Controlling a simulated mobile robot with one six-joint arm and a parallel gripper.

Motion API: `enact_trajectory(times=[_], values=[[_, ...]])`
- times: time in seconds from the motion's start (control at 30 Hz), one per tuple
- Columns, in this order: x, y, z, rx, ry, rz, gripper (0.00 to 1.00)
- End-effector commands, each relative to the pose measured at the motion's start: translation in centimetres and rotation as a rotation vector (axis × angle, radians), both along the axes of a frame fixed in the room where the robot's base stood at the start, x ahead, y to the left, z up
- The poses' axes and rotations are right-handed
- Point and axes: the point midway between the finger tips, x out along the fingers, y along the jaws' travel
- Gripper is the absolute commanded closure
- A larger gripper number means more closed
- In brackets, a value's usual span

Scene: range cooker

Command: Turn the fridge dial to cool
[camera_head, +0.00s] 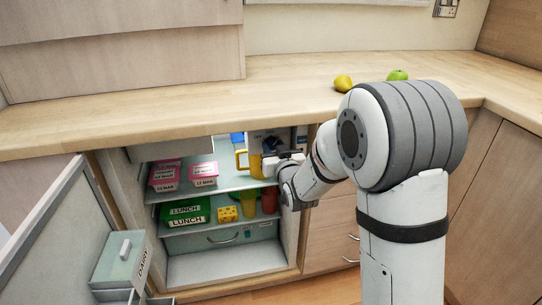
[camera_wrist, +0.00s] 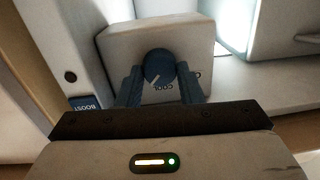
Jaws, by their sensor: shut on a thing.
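Another label at the right is partly hidden by a finger. My gripper (camera_wrist: 159,82) has one finger on each side of the knob and is shut on it. In the head view my gripper (camera_head: 284,168) reaches into the fridge's upper right, and I cannot make out the knob there.
The fridge door (camera_head: 60,235) stands open at the left, with a dairy box (camera_head: 122,258) on it. Pink boxes (camera_head: 168,175) and a yellow mug (camera_head: 242,160) are on the upper shelf, left of my gripper. Green lunch boxes (camera_head: 186,212) are below. A blue BOOST label (camera_wrist: 85,104) is beside the control box.

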Motion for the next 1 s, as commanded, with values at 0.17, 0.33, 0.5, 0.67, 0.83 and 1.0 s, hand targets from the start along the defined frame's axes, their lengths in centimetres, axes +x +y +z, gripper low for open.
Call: enact_trajectory(times=[0.17,0.33,0.5,0.67,0.83,1.0], values=[[-0.08,0.26,-0.29,-0.161,-0.054,0.004,0.90],[-0.11,0.31,-0.27,-0.316,-0.096,0.003,0.90],[-0.12,0.40,-0.15,-0.455,-0.138,0.004,0.90],[-0.15,0.45,-0.07,-0.564,-0.167,0.004,0.90],[-0.14,0.50,0.00,-0.649,-0.191,0.004,0.90],[-0.15,0.56,0.09,-0.700,-0.205,0.004,0.90]])
